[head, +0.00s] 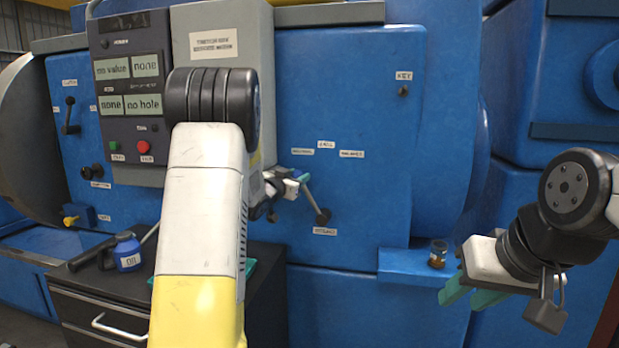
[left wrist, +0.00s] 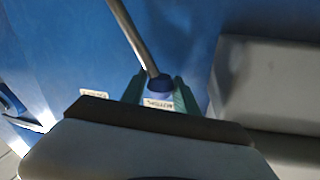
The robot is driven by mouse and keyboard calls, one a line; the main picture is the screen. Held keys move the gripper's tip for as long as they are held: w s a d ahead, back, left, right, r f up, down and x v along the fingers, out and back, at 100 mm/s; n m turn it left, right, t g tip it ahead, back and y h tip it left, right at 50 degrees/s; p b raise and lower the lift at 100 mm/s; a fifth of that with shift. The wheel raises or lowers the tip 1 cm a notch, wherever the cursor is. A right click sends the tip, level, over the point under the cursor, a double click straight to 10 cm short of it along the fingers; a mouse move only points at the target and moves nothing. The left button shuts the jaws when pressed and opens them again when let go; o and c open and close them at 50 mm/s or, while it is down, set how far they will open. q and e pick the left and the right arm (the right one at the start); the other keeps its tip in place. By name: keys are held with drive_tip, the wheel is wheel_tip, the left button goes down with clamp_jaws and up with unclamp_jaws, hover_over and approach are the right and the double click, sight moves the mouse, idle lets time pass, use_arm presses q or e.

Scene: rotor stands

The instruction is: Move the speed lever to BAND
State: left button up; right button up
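The speed lever (head: 316,202) is a grey rod on the blue machine front, tilted up and left from its pivot. Three small labels sit above it: left (head: 303,151), middle (head: 326,144), right (head: 352,153); their words are too blurred to read surely. My left gripper (head: 302,179) is at the lever's upper end. My right gripper (head: 470,293) is open and empty at the lower right.
My left arm hides part of the grey control panel (head: 127,148). A black drawer cabinet (head: 110,285) with a blue bottle (head: 128,252) stands at the lower left. A small jar (head: 438,253) sits on a blue ledge (head: 405,266) near my right gripper.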

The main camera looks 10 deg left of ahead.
use_arm(q)
drive_tip(key=shift+a, duration=0.1)
clamp_jaws()
drive_tip(key=shift+a, duration=0.1)
idle(0.9)
